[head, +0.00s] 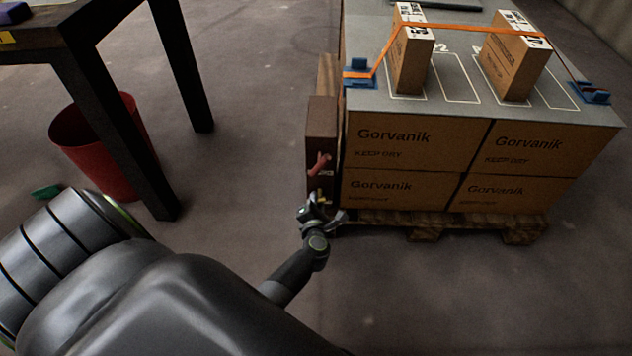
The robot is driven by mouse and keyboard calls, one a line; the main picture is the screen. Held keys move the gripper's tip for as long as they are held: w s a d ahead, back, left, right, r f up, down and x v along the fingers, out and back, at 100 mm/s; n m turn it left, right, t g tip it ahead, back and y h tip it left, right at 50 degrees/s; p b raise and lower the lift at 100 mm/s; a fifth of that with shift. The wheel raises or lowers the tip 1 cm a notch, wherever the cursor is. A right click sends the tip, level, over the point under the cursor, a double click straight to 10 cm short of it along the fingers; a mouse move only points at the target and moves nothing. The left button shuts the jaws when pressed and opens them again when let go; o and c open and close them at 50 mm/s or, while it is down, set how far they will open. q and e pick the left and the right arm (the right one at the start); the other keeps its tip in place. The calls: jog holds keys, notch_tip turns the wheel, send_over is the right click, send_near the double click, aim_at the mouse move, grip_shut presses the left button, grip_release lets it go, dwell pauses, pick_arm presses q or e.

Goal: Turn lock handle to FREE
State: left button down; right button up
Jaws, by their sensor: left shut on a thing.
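A narrow brown post or box (321,125) stands at the left side of the pallet load. A red lever (320,164) sticks out of its front face, with a small pale label beside it, too small to read. My left gripper (320,198) is at the lower part of this face, just below the red lever. It is shut on a small yellowish piece that seems to be the lock handle, mostly hidden by the jaws. I cannot read a FREE mark or tell the handle's angle. My right gripper is not in view.
Gorvanik cartons (400,150) stand on a wooden pallet (428,226) right beside my gripper. An orange strap (470,30) crosses two small boxes on the grey top. A dark table (90,100) and red bin (95,150) stand left. The floor between is clear.

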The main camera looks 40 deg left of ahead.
pick_arm(q)
jog(key=shift+d+n, duration=0.1)
jog(key=shift+n, duration=0.3)
jog(key=shift+w, duration=0.1)
dwell(0.3)
jog(key=c, duration=1.4)
grip_release()
